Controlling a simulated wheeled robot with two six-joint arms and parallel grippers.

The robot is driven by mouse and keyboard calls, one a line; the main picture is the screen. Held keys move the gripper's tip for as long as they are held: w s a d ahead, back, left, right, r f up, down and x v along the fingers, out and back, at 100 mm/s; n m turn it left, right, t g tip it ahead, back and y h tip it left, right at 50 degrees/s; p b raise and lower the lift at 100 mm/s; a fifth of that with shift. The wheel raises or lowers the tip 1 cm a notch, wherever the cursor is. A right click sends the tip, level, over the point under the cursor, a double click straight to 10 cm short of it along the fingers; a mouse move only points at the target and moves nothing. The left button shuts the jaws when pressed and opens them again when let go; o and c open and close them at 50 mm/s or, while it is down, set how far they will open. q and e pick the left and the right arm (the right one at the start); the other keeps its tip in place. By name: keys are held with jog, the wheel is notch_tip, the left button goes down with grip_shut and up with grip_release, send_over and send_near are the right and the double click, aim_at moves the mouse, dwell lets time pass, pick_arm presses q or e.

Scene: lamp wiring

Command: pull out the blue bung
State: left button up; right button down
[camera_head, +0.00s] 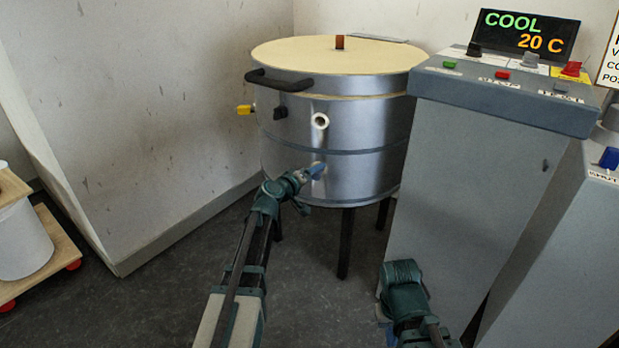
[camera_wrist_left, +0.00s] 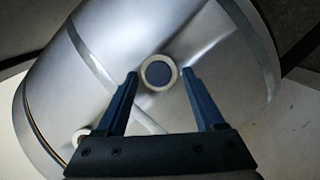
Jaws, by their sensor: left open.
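The blue bung (camera_wrist_left: 159,74) shows in the left wrist view as a dark blue disc inside a pale ring on the side of the metal drum (camera_wrist_left: 110,40). My left gripper (camera_wrist_left: 160,74) is open, with one finger on each side of the ring. I cannot tell whether the fingertips touch it. In the head view my left gripper (camera_head: 308,174) reaches the lower front of the drum (camera_head: 375,135), and the bung is hard to tell from the bluish fingers there.
A white-rimmed port (camera_head: 320,121), a black handle (camera_head: 279,82) and a yellow-ended fitting (camera_head: 245,109) sit higher on the drum. A grey control cabinet (camera_head: 470,190) with a "COOL 20 C" display (camera_head: 526,36) stands right. A wooden trolley (camera_head: 45,265) is at left. Floor between is clear.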

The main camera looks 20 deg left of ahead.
pick_arm(q)
grip_shut()
jog(key=c, duration=0.7)
grip_release()
jog(key=shift+c, duration=0.2)
grip_shut()
jog(key=shift+s, duration=0.65)
jog(key=s, duration=0.9)
jog(key=shift+s+d, duration=0.25)
jog(key=shift+s, duration=0.05)
dwell(0.7)
